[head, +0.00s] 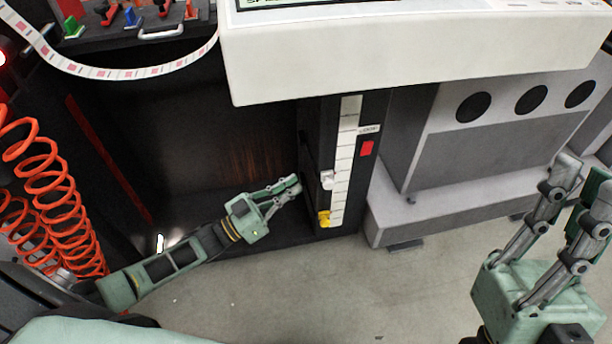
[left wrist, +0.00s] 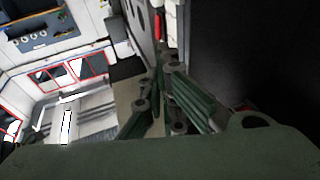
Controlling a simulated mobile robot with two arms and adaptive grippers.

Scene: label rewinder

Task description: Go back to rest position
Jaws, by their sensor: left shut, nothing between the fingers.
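My left gripper (head: 294,186) reaches in from the left, low in front of the dark machine body. Its fingers are together with nothing between them. The fingertips are just left of a narrow panel (head: 345,160) with a white knob (head: 327,180) and a yellow knob (head: 323,218). I cannot tell whether they touch the panel. The left wrist view shows the closed fingers (left wrist: 160,80) beside the panel's edge. My right gripper (head: 584,170) is at the right edge, fingers pointing up and apart, with nothing seen between them.
A white console (head: 400,60) overhangs the panel. A red switch (head: 367,148) is on the panel's right. A grey cabinet with round black openings (head: 531,99) stands at right. Coiled orange hoses (head: 35,150) hang at left, below a label strip (head: 120,72). The grey floor (head: 330,290) is clear.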

